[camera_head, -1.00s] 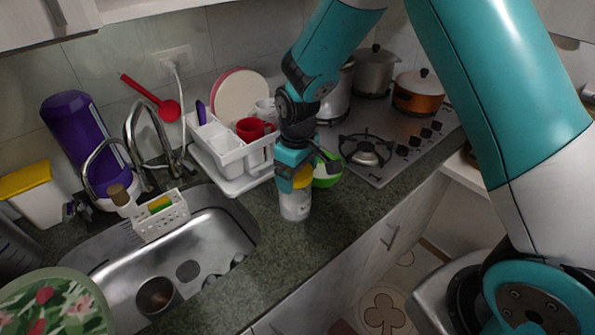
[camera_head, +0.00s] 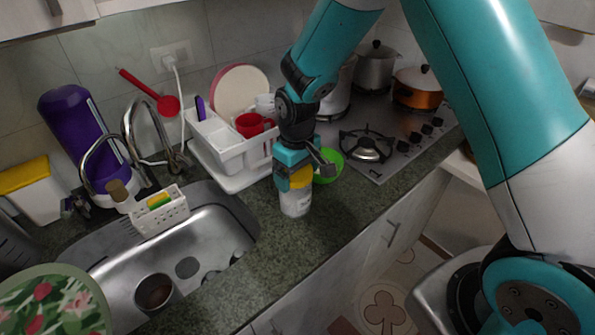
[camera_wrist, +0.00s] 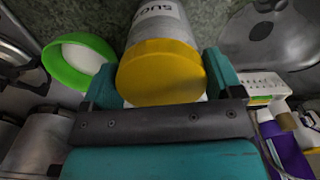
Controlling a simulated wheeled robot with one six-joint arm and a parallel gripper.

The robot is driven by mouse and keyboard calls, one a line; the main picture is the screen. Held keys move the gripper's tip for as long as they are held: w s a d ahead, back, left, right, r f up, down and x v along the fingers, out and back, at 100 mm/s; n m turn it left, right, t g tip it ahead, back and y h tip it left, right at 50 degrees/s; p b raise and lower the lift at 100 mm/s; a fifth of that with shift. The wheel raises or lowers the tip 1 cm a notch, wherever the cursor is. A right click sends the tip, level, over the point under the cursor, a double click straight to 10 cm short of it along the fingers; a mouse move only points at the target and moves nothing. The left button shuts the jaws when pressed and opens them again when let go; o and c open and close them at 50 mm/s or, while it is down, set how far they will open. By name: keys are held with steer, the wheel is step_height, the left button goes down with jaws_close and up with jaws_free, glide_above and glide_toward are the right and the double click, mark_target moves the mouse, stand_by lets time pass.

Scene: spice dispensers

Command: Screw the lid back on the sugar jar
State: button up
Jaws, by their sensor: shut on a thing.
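The sugar jar (camera_head: 296,203) is a white jar standing upright on the counter beside the sink. It also shows in the wrist view (camera_wrist: 158,22), with part of its "SUGAR" label in sight. The yellow lid (camera_wrist: 160,75) sits on top of the jar, and its edge shows in the head view (camera_head: 301,179). My gripper (camera_head: 297,178) is above the jar, pointing down, with its fingers on either side of the lid. It is shut on the lid. The lid's thread is hidden, so I cannot tell how tight it is.
A green-rimmed bowl (camera_head: 329,167) stands close behind the jar. The white dish rack (camera_head: 232,150) is behind to the left, the sink (camera_head: 205,235) to the left, and the stove (camera_head: 385,165) to the right. Counter in front of the jar is clear.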

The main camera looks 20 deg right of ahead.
steer(key=m, duration=0.3)
steer(key=shift+a, duration=0.15)
steer(key=m, duration=0.4)
steer(key=shift+a, duration=0.1)
steer(key=shift+m, duration=0.3)
steer(key=shift+m+p, duration=0.3)
steer(key=m, duration=0.4)
steer(key=shift+a+m, duration=0.1)
steer(key=shift+m, duration=0.3)
steer(key=m, duration=0.3)
steer(key=shift+w+a+f+m, duration=0.1)
steer(key=shift+m, duration=0.2)
